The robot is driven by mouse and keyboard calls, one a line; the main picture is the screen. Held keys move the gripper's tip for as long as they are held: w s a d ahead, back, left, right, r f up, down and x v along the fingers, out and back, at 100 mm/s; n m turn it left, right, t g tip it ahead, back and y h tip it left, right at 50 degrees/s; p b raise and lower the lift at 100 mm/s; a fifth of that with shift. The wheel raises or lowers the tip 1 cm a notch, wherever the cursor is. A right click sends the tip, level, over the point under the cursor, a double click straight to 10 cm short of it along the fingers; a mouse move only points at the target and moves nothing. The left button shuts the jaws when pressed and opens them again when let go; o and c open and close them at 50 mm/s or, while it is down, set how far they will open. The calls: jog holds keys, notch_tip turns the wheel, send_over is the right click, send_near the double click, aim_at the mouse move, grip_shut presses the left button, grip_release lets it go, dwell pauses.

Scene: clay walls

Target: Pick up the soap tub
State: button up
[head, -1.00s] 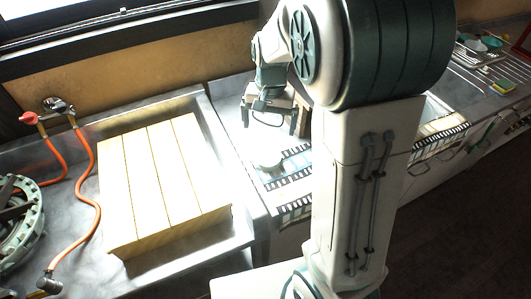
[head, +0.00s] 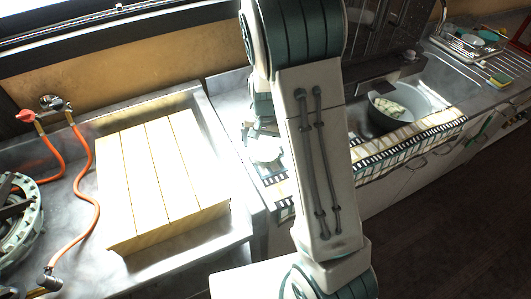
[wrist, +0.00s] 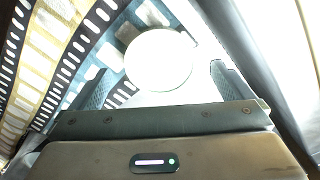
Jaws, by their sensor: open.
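The soap tub appears as a round, very bright white top (wrist: 158,60) in the wrist view. In the head view it is a pale round shape (head: 266,150) on the counter, partly covered by my arm. My gripper (wrist: 161,80) is open, with one dark finger to the left of the tub and one to the right. The tub's top lies between and just beyond the fingers, and I see no contact. In the head view my gripper (head: 262,132) is just above the tub, mostly hidden. The tub's sides are hidden in the wrist view.
A patterned cloth strip (wrist: 45,60) lies beside the tub. A grey pot (head: 392,108) stands at the sink on the right. A basin with a slatted wooden board (head: 160,175) and an orange hose (head: 92,190) are on the left. A dish rack (head: 470,42) is at far right.

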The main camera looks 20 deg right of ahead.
aim_at(265, 150)
jog(key=shift+w+f, duration=0.15)
jog(key=shift+f, duration=1.55)
jog(key=c, duration=1.2)
jog(key=shift+r, duration=0.1)
